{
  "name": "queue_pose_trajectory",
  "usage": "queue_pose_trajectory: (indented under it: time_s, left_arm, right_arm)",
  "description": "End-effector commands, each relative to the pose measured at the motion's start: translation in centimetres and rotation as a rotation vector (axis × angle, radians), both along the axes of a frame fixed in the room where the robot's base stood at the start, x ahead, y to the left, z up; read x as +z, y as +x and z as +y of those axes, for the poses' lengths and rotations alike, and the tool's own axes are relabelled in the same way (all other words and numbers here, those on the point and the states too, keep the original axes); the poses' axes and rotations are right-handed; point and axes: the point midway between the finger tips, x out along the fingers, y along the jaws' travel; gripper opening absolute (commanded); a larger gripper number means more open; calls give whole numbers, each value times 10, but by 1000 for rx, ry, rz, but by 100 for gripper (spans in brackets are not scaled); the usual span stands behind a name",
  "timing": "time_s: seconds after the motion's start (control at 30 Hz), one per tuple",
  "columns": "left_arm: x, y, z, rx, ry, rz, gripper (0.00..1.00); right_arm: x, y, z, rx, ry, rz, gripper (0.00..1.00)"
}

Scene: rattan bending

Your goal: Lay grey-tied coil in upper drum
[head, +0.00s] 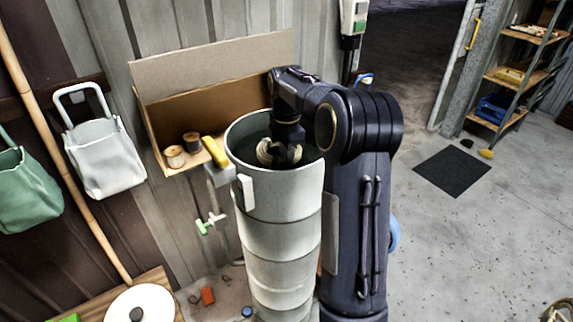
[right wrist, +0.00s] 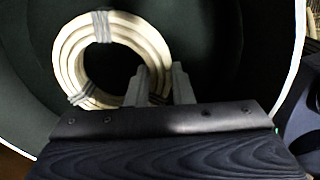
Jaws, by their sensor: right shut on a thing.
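The pale coil with grey ties (right wrist: 66,50) is a bundled ring in the right wrist view; grey bindings show at its top, lower left and lower right. In the head view the coil (head: 265,153) is inside the open mouth of the upper drum (head: 285,198), a pale grey cylinder atop a stack. My right gripper (head: 280,150) reaches down into the drum and is shut on the coil. Its fingers (right wrist: 160,80) meet the coil's lower right side in the right wrist view. The drum's bottom is too dark to make out. My left gripper is not in view.
A wall shelf box (head: 196,95) with two twine spools (head: 175,156) and a yellow item (head: 215,151) stands close behind the drum. White (head: 104,157) and green (head: 24,190) bags hang left, beside a leaning pole (head: 65,150). Floor at right is mostly clear around a black mat (head: 452,172).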

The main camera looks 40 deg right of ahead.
Motion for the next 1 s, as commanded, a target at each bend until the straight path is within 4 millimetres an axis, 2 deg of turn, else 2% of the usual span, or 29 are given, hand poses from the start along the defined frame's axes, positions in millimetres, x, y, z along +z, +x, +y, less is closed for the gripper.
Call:
queue_pose_trajectory:
  time_s: [0.3, 1.0]
  left_arm:
    - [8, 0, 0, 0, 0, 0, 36]
    - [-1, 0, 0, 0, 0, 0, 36]
  right_arm:
    - [-36, -1, 0, 1, 1, 1, 0]
    - [-51, 0, 0, 1, 0, 0, 0]
